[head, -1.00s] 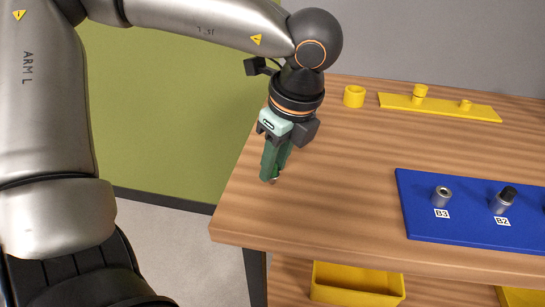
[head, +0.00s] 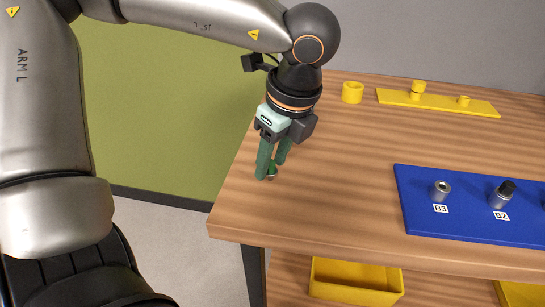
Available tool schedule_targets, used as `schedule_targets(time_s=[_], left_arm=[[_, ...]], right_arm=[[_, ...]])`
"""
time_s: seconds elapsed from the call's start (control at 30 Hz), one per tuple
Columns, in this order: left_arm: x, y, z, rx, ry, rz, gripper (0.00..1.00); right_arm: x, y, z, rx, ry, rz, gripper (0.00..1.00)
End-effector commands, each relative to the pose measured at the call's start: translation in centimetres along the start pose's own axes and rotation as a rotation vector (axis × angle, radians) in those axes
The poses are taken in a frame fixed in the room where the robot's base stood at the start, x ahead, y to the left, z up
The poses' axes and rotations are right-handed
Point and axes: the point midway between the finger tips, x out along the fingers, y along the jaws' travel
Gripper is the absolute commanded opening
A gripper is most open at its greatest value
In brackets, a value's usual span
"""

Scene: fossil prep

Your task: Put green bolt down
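My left gripper (head: 273,172) points down at the left end of the wooden table (head: 335,190). Its two green fingers are spread apart. The green bolt (head: 271,170) shows as a small green piece with a greyish lower end, low between the fingertips. It seems to be at or close to the tabletop, and the fingers partly hide it. Whether a finger still touches it I cannot tell. My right gripper is not in view.
A blue board (head: 470,225) with grey metal pieces labelled B3 and B2 lies at the right. A yellow ring (head: 352,92) and a yellow plate (head: 480,108) with pegs stand at the back. A yellow bin (head: 355,285) is below the tabletop. The table's left edge is close to my gripper.

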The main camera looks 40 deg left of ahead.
Motion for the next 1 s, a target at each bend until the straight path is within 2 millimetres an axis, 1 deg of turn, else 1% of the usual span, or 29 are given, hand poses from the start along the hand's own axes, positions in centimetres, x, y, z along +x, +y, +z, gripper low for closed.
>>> schedule_targets(time_s=[0.03, 0.1, 0.13, 0.5, 0.53, 0.6, 0.8, 1.0], left_arm=[[0.0, 0.0, 0.0, 0.0, 0.0, 0.0, 0.52], [0.0, 0.0, 0.0, 0.0, 0.0, 0.0, 0.6], [0.0, 0.0, 0.0, 0.0, 0.0, 0.0, 0.61], [-0.2, 0.0, 0.1, 0.0, 0.0, 0.001, 0.61], [-0.3, 0.0, 0.1, 0.0, 0.0, 0.001, 0.61], [-0.7, 0.0, 0.1, 0.0, 0.0, -0.001, 0.61], [-5.8, -0.1, 0.2, -0.003, -0.004, -0.007, 0.61], [-9.8, 0.0, 0.1, -0.001, -0.002, -0.004, 0.61]], right_arm=[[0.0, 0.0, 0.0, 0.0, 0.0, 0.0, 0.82], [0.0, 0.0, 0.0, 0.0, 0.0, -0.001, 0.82], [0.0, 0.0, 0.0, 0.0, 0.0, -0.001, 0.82], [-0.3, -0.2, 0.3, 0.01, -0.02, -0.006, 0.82], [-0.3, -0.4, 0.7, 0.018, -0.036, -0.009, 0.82], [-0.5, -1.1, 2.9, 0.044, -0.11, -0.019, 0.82], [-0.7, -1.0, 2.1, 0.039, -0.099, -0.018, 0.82], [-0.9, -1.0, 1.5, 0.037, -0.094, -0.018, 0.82]])
